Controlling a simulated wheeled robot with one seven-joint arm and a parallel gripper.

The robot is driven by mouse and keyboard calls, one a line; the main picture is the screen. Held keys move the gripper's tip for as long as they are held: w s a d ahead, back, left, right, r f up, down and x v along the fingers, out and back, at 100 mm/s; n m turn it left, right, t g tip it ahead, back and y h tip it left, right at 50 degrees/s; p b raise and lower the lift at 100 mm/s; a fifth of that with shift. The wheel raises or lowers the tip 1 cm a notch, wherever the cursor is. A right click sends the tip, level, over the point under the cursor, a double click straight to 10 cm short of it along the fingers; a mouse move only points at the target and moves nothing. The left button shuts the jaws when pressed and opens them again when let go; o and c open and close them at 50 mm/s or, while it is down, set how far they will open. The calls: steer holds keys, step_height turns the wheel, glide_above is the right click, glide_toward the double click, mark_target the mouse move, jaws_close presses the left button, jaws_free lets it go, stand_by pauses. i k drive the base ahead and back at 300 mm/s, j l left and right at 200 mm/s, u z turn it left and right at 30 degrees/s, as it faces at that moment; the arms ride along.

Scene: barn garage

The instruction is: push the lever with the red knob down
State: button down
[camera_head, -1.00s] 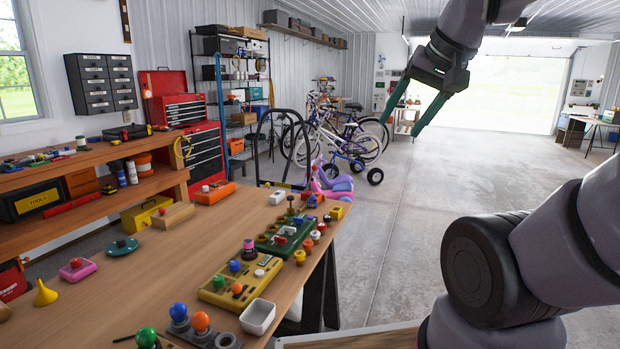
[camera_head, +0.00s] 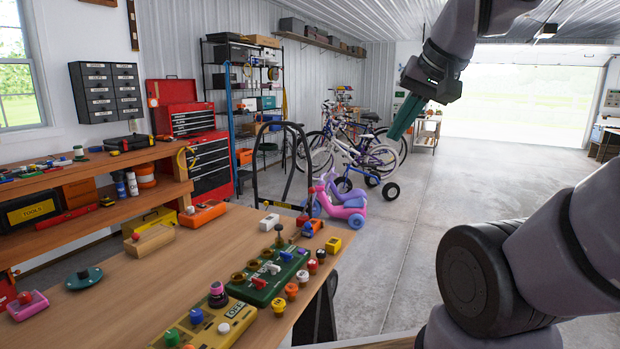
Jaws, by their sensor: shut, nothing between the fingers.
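Several red knobs show on the wooden workbench (camera_head: 120,265), and I cannot tell for sure which one tops the lever. A pink box (camera_head: 30,309) at the left has a red knob (camera_head: 25,297). My gripper (camera_head: 393,137) is shut and empty, high over the floor, right of the bench and far from all these knobs.
A yellow box (camera_head: 228,312) with coloured buttons stands in front of the green box. Several small buttons (camera_head: 291,291) line the bench's right edge. A pink and purple toy trike (camera_head: 345,208) and bicycles (camera_head: 372,155) stand behind. The concrete floor (camera_head: 480,185) at right is clear.

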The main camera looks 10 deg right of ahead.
mark_target(311, 190)
steer(key=i+l+u, duration=0.1)
steer(key=i+l, duration=0.5)
steer(key=i+l+u, duration=0.15)
steer(key=l, duration=0.35)
steer(key=i+l+u, duration=0.1)
steer(key=i+l, duration=0.25)
